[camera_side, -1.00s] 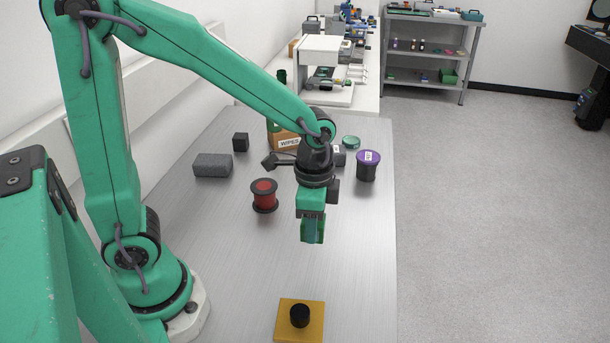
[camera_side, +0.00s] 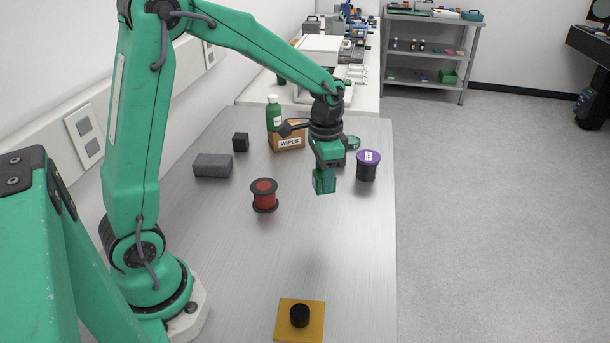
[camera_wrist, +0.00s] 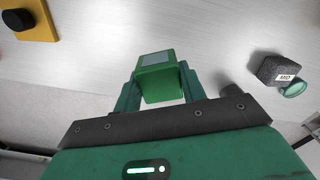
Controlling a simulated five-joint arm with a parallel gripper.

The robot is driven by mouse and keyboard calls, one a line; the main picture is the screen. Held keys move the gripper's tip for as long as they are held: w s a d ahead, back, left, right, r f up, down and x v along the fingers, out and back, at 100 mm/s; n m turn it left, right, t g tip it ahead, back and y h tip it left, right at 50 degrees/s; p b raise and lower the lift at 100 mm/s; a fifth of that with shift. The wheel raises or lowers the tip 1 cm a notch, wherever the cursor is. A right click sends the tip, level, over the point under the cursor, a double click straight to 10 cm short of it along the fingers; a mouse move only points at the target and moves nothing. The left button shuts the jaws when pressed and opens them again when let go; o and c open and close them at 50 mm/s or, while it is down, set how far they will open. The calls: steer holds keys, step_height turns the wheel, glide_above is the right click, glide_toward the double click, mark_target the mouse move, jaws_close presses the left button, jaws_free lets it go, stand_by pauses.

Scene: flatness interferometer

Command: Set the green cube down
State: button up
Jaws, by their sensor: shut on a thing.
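The green cube (camera_side: 324,181) is held between the fingers of my gripper (camera_side: 325,170), above the grey metal table (camera_side: 230,260). In the wrist view the green cube (camera_wrist: 160,78) has a grey patch on one face, and the two fingers of my gripper (camera_wrist: 159,88) press its sides. In the side view the cube hangs clear of the table, left of the black canister with the purple lid (camera_side: 367,165) and right of the red spool (camera_side: 264,195).
A yellow plate (camera_side: 285,331) with a black knob lies at the front. A dark grey block (camera_side: 212,166), a small black cube (camera_side: 240,142), a wipes box (camera_side: 287,138) and a green bottle (camera_side: 273,113) stand farther back. In the wrist view a block marked MID (camera_wrist: 279,71) lies right. The front middle is clear.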

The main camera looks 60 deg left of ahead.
steer(key=w+a+n, duration=0.4)
steer(key=w+a, duration=0.1)
steer(key=a, duration=0.8)
steer(key=shift+f, duration=0.25)
steer(key=shift+a+f, duration=0.1)
steer(key=shift+a, duration=0.05)
glide_above(286, 172)
step_height(286, 172, down, 7)
steer(key=shift+w+r, duration=0.1)
steer(key=shift+w, duration=0.05)
steer(key=shift+f, duration=2)
steer(key=shift+f, duration=0.2)
steer(key=o, duration=1.1)
steer(key=shift+c, duration=0.2)
steer(key=shift+r, duration=0.1)
